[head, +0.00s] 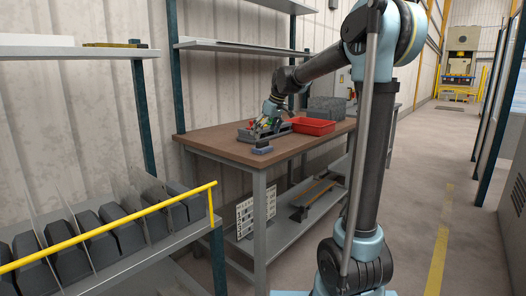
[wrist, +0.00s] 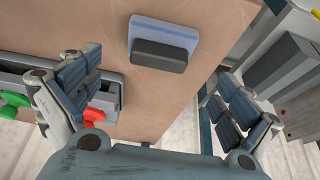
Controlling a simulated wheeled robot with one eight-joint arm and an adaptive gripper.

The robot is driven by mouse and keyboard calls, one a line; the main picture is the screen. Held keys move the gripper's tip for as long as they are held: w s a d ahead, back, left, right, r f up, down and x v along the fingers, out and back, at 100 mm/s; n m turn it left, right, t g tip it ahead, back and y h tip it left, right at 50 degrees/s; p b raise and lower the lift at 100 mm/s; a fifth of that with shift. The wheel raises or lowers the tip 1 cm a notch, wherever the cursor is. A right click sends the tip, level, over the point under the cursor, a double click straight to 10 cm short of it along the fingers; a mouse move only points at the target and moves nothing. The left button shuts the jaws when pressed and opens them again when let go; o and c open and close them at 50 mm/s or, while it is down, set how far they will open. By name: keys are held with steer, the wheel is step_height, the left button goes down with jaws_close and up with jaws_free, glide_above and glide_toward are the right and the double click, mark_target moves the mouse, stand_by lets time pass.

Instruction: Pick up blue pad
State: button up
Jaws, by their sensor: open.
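The blue pad (wrist: 165,32) lies on the brown wooden tabletop (wrist: 110,30), close to the table's edge. It has a light blue base and a dark grey block on one face. In the head view the pad (head: 262,150) is small, near the front edge of the table. My gripper (wrist: 157,85) is open and empty, its two fingers spread wide. In the wrist view the pad is ahead of the gap between the fingers, apart from both. In the head view my gripper (head: 264,128) is over the table, just behind the pad; its fingertips are hard to make out.
A grey tray (head: 243,135) with green and red items sits beside my gripper; it also shows by the left finger in the wrist view (wrist: 107,95). A red bin (head: 313,127) and a grey block (head: 327,107) stand farther right. A shelf of dark bins (head: 103,250) is at left.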

mark_target(263, 141)
steer(key=shift+x, duration=2.65)
steer(key=shift+d, duration=0.1)
steer(key=c, duration=1.1)
